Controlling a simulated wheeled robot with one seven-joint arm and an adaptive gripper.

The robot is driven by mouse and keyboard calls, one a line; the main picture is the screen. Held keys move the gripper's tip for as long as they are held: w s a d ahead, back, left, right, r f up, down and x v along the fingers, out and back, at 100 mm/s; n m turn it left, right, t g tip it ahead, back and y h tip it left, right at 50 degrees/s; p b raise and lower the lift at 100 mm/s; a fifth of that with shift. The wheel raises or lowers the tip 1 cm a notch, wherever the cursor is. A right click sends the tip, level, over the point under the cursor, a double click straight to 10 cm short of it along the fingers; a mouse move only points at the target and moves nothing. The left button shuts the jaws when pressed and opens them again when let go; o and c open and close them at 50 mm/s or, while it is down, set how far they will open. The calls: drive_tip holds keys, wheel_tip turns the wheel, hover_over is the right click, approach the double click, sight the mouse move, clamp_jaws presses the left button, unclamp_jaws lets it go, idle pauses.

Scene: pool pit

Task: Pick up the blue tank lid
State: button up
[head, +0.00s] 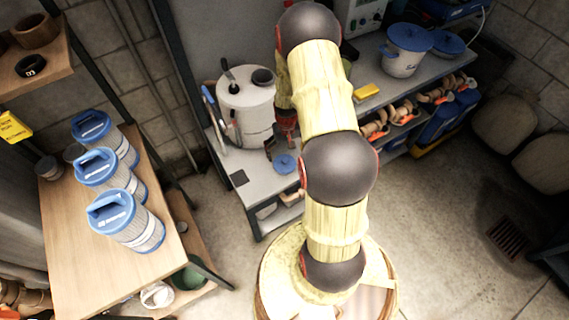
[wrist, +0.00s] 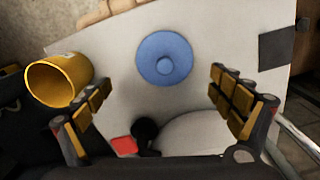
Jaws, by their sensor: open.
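The blue lid, a round disc with a small knob in its middle, lies flat on the grey bench in the wrist view (wrist: 165,58). In the head view the blue lid (head: 285,164) shows near the bench's front edge, left of my arm. My gripper (wrist: 158,95) is open and empty, its yellow-padded fingers wide apart. The lid sits beyond the fingertips, between their lines, not touched. In the head view my gripper (head: 276,147) is small and partly hidden by my arm, just above and left of the lid.
A white tank (head: 245,108) with black fittings stands close behind the lid. A yellow cup (wrist: 58,80) lies left of it in the wrist view. A dark square (head: 238,178) marks the bench's left corner. A blue-lidded pot (head: 403,55) and another blue lid (head: 447,43) are farther right.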

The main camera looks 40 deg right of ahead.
sight(284, 159)
drive_tip(key=f, duration=0.2)
drive_tip(key=f+b, duration=0.2)
drive_tip(key=f, duration=0.1)
drive_tip(key=shift+w+a+f, duration=0.25)
drive_tip(key=shift+a+f, duration=0.05)
drive_tip(key=shift+r, duration=0.1)
drive_tip(key=shift+c, duration=1.4)
drive_tip(key=c, duration=1.1)
drive_tip(key=shift+a, duration=0.1)
drive_tip(key=shift+c, duration=0.2)
